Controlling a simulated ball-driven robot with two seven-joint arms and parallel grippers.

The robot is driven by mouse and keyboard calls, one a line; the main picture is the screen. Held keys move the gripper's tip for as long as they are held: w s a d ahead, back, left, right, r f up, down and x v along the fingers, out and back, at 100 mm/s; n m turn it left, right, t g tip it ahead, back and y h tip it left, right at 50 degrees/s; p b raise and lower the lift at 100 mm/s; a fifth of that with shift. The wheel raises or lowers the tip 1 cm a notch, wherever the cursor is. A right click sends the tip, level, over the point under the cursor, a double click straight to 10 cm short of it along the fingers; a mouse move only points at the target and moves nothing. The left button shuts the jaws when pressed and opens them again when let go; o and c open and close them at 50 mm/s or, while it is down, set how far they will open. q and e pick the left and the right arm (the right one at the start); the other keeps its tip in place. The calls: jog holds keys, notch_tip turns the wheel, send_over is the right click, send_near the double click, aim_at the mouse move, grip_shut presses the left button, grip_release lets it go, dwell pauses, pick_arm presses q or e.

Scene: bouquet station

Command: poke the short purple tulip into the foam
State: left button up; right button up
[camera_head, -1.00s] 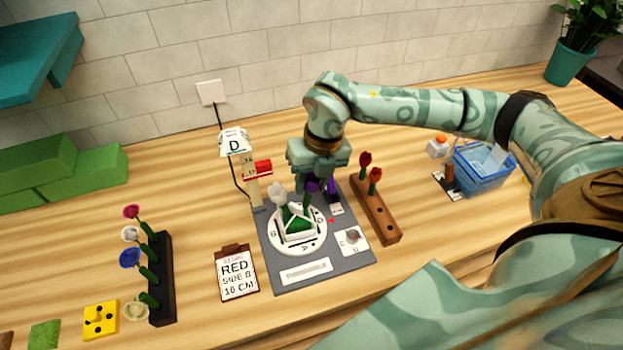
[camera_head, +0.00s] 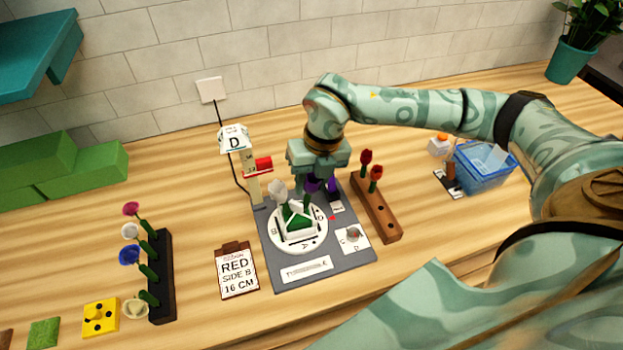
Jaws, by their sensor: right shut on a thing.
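My right gripper (camera_head: 318,184) is shut on the short purple tulip (camera_head: 311,184), just behind the green foam (camera_head: 295,216). Purple shows at and between the fingers; most of the stem is hidden, so I cannot tell whether it is in the foam. A white tulip (camera_head: 277,190) stands at the foam's left side. My left gripper is not in view.
A wooden block (camera_head: 385,222) with red tulips stands close right of the grey mat (camera_head: 345,262). A post with a "D" sign (camera_head: 234,139) stands behind left. A dark flower rack (camera_head: 163,290), a clipboard (camera_head: 237,270) and a blue basket (camera_head: 482,168) stand farther off.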

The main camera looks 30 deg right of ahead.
jog(key=shift+f, duration=0.4)
dwell(0.6)
dwell(0.6)
jog(key=o, duration=0.7)
jog(key=shift+o, duration=0.2)
jog(key=shift+r, duration=0.15)
jog(key=shift+s+d+r+p, duration=0.1)
jog(key=shift+d+r+p, duration=0.05)
jog(key=shift+r+p, duration=0.8)
jog(key=shift+d+r+p, duration=0.2)
jog(key=shift+r+p, duration=0.5)
jog(key=shift+r, duration=0.4)
jog(key=shift+s+d+r+p, duration=0.1)
jog(key=shift+d+r+p, duration=0.05)
jog(key=shift+r+p, duration=0.8)
jog(key=shift+r, duration=0.1)
